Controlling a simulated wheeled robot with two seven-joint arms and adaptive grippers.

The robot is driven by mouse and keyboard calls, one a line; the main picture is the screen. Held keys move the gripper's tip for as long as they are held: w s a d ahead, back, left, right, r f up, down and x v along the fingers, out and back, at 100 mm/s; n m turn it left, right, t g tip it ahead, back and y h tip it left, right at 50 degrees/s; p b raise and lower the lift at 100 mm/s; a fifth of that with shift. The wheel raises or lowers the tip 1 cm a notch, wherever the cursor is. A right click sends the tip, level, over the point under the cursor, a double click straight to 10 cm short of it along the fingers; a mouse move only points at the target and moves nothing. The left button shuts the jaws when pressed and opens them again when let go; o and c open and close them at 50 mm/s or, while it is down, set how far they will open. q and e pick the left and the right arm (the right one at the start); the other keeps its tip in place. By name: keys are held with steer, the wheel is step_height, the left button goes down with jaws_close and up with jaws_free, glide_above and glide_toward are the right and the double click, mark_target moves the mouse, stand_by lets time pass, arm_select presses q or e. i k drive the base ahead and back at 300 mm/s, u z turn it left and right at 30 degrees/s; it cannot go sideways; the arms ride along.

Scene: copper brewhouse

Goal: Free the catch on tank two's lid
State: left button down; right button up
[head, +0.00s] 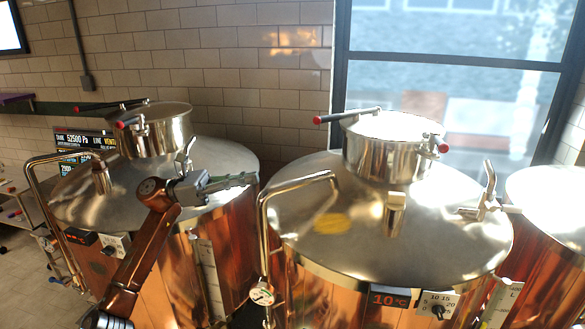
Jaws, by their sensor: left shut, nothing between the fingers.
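Copper tanks with steel lids stand side by side; no tank number is readable, so I cannot tell which is tank two. The middle tank's lid (330,245) carries an upright metal lever catch (489,185) at its right edge. The left tank's lid (225,155) has a similar lever (185,154) just behind my left gripper. My left gripper (250,179) is shut and empty, pointing right over the right side of the left tank's lid, left of the middle tank. Whether it touches the lid is unclear. My right gripper is out of view.
Raised hatches with red-tipped handles top the left tank (168,130) and middle tank (380,160). A bent pipe (300,183) rises on the middle tank's near left. A display (85,140) reads 52500 Pa. A third tank (550,190) stands at right.

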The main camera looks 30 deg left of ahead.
mark_target(440, 144)
steer(key=k, duration=0.65)
steer(key=z, duration=0.55)
steer(key=i, duration=1.65)
steer(key=u, duration=0.2)
